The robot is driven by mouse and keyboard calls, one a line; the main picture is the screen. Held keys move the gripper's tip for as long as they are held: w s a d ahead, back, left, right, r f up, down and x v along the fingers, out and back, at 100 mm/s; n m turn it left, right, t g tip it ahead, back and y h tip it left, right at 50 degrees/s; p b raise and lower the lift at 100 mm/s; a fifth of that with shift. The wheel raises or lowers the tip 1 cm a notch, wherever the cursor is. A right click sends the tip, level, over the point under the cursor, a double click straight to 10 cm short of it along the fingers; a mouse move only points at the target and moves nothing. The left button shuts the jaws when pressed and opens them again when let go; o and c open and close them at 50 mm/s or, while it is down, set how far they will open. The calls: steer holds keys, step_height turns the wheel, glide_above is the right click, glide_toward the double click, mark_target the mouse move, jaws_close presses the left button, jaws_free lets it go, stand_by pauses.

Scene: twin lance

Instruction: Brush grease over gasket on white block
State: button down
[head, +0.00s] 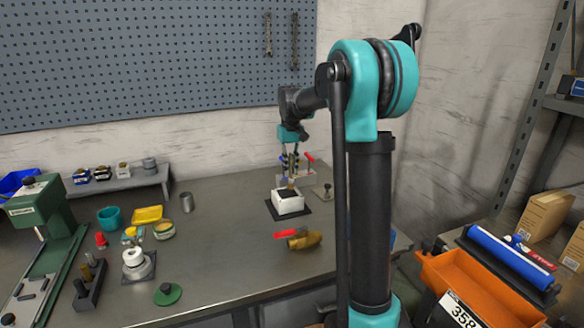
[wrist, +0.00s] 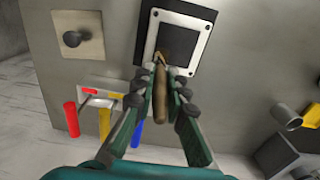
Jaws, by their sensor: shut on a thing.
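The white block (head: 290,204) stands on a dark mat on the workbench, below my gripper. In the wrist view its top (wrist: 204,33) shows a white rim around a dark square gasket (wrist: 183,38). My gripper (wrist: 170,76) is shut on a brush with a brown wooden handle (wrist: 160,95). The brush's brown bristle end (wrist: 165,57) lies over the near part of the gasket; I cannot tell whether it touches. In the head view my gripper (head: 289,170) is small above the block. I cannot make out any grease on the gasket.
A rack with red, yellow and blue handles (wrist: 103,120) stands close beside my gripper. A plate with a black knob (wrist: 76,37) lies beside the block. A brass piece with a red handle (head: 304,239) lies in front. Bare bench lies left of the block.

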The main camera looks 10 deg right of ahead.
steer(key=shift+s+a, duration=0.1)
steer(key=shift+a, duration=0.25)
steer(key=shift+a, duration=0.1)
steer(key=shift+s+a, duration=0.1)
steer(key=shift+a, duration=0.5)
steer(key=shift+s+a, duration=0.15)
steer(key=shift+a, duration=0.5)
steer(key=shift+a, duration=0.15)
steer(key=shift+s+a, duration=0.1)
steer(key=shift+a, duration=0.35)
steer(key=shift+d, duration=0.15)
steer(key=shift+w+d, duration=0.25)
steer(key=shift+d, duration=0.95)
